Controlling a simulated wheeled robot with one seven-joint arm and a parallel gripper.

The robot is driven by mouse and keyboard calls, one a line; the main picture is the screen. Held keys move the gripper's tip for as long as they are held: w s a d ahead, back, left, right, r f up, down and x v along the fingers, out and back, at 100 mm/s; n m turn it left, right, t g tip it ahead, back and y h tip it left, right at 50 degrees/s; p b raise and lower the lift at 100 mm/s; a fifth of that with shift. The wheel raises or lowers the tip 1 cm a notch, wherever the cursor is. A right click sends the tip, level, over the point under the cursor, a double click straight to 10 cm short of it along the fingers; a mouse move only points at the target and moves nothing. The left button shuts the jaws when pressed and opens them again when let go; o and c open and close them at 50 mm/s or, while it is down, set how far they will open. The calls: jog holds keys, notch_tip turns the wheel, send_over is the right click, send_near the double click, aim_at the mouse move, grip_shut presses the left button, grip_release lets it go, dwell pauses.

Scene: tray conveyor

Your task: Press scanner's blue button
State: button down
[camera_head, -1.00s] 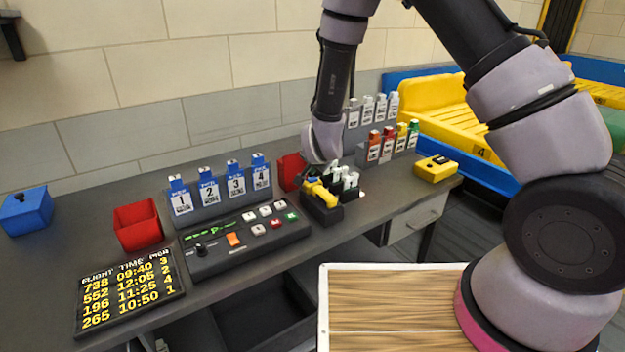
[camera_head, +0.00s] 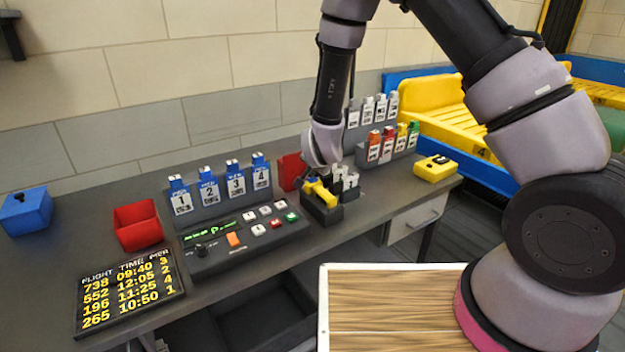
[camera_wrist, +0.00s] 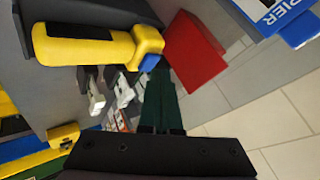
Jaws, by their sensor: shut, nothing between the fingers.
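The scanner (camera_head: 320,192) is yellow and black and lies in a dark holder on the desk. In the wrist view the scanner (camera_wrist: 90,47) lies across the upper left, and its blue button (camera_wrist: 149,63) shows at the right end of its yellow head. My gripper (camera_wrist: 162,76) is shut and empty; its dark green fingers reach up to just beside and below the blue button. I cannot tell whether the fingertips touch it. In the head view my gripper's hand hangs over the scanner's holder, and its fingertips are hard to make out.
Pale-handled tools (camera_wrist: 96,95) stand close beside the scanner. A red bin (camera_wrist: 195,50) is just right of the fingers in the wrist view. A control panel (camera_head: 245,240) and tag rack are left of the holder; a yellow box (camera_head: 436,168) is to the right.

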aim_at(312, 180)
jog(key=shift+f, duration=0.4)
dwell(0.7)
jog(key=shift+r, duration=0.85)
jog(key=shift+r, duration=2.5)
